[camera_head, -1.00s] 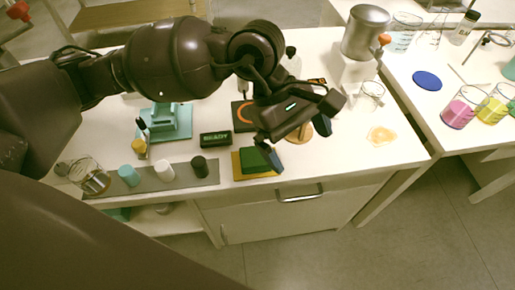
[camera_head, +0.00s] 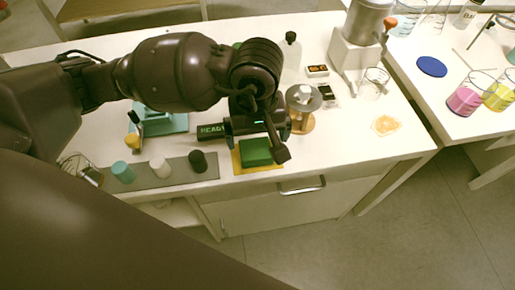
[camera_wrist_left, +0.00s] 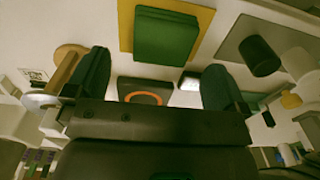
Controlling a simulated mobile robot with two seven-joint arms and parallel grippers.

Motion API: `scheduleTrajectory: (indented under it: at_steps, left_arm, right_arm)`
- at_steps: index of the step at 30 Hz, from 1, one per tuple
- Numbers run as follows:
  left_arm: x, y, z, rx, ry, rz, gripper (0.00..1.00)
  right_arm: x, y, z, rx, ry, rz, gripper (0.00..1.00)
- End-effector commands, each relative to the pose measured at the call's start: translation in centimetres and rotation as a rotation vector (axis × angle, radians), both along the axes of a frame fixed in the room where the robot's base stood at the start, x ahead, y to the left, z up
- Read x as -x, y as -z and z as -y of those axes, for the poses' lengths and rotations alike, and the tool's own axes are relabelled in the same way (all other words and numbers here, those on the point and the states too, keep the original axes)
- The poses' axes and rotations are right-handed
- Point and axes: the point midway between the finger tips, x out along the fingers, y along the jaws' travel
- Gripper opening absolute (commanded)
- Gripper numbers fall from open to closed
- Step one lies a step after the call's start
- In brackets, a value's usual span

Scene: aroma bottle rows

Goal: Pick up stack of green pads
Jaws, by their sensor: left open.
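The stack of green pads (camera_head: 256,153) lies on a yellow mat (camera_head: 262,171) near the front edge of the white bench. The stack also shows at the top of the left wrist view (camera_wrist_left: 165,36), with the yellow mat (camera_wrist_left: 126,24) around it. My left gripper (camera_head: 257,146) is open and just behind the stack, its right finger showing beside the stack's back right. In the left wrist view its two dark green fingers (camera_wrist_left: 158,78) stand wide apart with nothing between them in contact. The stack is not held. My right gripper is not in view.
A grey strip (camera_head: 225,172) with teal, white and black caps lies left of the mat. A black READY box (camera_head: 211,131) sits close to my gripper's left. A stand with an amber base (camera_head: 301,124) is close on the right. Bench space right of the mat is clear.

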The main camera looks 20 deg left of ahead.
Motion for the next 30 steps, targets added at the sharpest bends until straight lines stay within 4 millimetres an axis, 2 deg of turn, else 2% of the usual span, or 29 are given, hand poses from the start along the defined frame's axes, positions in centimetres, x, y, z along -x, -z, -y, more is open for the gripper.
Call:
scheduleTrajectory:
  at_steps: [3, 12, 16, 23, 30]
  left_arm:
    - [0.1, 0.7, 0.0, 0.0, 0.0, -0.002, 1.0]
    - [0.3, 4.7, -0.2, 0.0, -0.001, -0.006, 1.0]
    - [0.3, 5.3, -0.2, 0.0, -0.002, -0.002, 1.0]
    - [0.3, 5.2, -0.2, 0.001, -0.001, 0.003, 1.0]
    - [0.3, 5.2, -0.2, 0.0, -0.001, 0.001, 0.65]
  right_arm:
    - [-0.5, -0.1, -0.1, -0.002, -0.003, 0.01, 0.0]
    - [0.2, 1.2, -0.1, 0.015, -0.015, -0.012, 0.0]
    - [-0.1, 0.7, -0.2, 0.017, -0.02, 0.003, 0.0]
    - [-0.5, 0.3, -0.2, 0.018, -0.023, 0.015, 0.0]
    - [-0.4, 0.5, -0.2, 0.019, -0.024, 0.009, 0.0]
